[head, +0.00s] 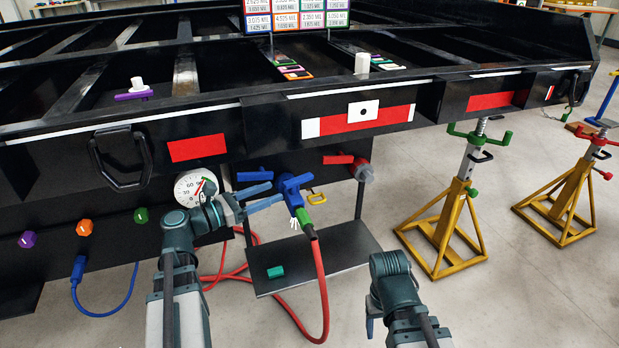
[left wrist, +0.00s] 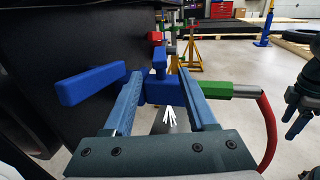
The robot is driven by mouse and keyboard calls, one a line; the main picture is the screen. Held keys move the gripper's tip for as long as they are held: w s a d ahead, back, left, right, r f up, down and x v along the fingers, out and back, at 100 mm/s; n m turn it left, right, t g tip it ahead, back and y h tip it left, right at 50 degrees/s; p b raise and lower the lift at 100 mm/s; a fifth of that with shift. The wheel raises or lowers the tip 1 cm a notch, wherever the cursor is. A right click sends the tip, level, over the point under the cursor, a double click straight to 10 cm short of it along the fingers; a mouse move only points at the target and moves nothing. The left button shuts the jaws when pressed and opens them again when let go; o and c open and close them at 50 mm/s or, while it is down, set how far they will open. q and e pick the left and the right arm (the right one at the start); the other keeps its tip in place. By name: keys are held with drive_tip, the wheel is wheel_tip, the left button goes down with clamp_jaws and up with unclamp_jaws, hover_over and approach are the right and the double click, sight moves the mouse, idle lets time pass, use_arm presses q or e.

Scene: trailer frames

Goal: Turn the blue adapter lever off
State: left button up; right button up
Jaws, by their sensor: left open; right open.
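The blue adapter (head: 292,190) sticks out below the trailer's front edge. Its blue lever (head: 255,175) is a flat bar extending left. A green connector (head: 304,217) and red hose hang from the adapter. My left gripper (head: 279,191) is open, fingers pointing right at the adapter. In the left wrist view the adapter body (left wrist: 162,91) shows between the finger ends; whether they touch it is unclear. There the lever (left wrist: 90,86) lies outside the left finger, which hides part of it. My right gripper (head: 370,325) is low, right of the hose, its fingers mostly hidden.
A red adapter with a lever (head: 338,159) sits to the right. A pressure gauge (head: 195,188) is behind my left wrist. A dark shelf (head: 335,258) holds a small green block (head: 275,271). Yellow jack stands (head: 445,225) stand at right.

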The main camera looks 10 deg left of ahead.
sight(309, 174)
use_arm(q)
drive_tip(key=x, duration=1.3)
drive_tip(key=shift+s, duration=0.1)
clamp_jaws()
